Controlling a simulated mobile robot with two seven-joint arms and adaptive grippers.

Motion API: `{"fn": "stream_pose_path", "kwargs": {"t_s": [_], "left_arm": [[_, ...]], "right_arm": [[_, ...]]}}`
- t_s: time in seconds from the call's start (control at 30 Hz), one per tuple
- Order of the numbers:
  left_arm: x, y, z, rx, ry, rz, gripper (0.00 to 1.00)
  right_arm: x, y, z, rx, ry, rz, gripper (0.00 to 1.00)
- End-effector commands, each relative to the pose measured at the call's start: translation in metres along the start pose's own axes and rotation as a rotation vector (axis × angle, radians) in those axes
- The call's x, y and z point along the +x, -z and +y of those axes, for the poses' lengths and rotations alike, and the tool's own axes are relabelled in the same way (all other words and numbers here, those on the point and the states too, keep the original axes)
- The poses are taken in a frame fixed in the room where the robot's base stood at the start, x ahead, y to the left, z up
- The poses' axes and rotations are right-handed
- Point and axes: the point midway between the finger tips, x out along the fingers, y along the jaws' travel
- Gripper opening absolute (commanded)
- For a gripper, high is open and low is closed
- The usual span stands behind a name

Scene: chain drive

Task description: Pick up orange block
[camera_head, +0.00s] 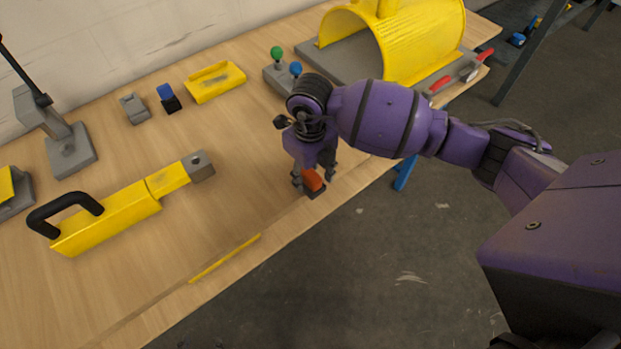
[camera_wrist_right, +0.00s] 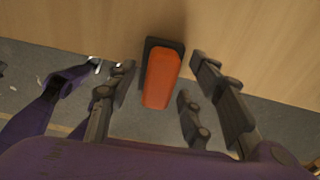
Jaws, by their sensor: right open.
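The orange block (camera_head: 312,180) sits on a dark base near the table's front edge, partly hidden by my right gripper in the head view. My right gripper (camera_head: 312,178) is over it, pointing down. In the right wrist view the orange block (camera_wrist_right: 160,78) lies between the open fingers of my right gripper (camera_wrist_right: 158,92), with gaps visible on both sides. I cannot tell from these views how far the fingertips are above the table. My left gripper is not in view.
The wooden table (camera_head: 240,195) holds a yellow tool with black handle (camera_head: 115,215), a blue block (camera_head: 167,97), a yellow tray (camera_head: 215,82), a base with green and blue knobs (camera_head: 280,75) and a large yellow cover (camera_head: 405,35).

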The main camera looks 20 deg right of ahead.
Motion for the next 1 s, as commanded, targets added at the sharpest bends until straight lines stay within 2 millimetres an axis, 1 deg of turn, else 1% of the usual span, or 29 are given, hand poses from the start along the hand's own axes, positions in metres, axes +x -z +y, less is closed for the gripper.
{"fn": "stream_pose_path", "kwargs": {"t_s": [0.17, 0.2, 0.5, 0.57, 0.87, 1.0], "left_arm": [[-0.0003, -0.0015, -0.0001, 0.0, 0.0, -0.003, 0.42], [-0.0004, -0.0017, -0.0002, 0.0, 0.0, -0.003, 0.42], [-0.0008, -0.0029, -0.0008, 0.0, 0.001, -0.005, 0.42], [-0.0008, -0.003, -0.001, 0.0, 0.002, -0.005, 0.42], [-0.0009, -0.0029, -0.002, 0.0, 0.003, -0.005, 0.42], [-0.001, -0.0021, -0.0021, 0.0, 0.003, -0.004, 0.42]], "right_arm": [[0.0002, -0.0002, 0.0002, -0.001, 0.0, -0.001, 0.47], [0.0002, -0.0001, 0.0002, -0.001, -0.001, -0.001, 0.46], [0.0002, 0.0001, 0.0002, -0.001, -0.001, 0.0, 0.06], [0.0002, 0.0001, 0.0002, -0.001, -0.001, 0.0, 0.0], [-0.0012, -0.0001, 0.0001, -0.001, -0.001, -0.001, 0.0], [-0.0092, -0.0005, 0.0001, -0.001, -0.001, -0.001, 0.0]]}}
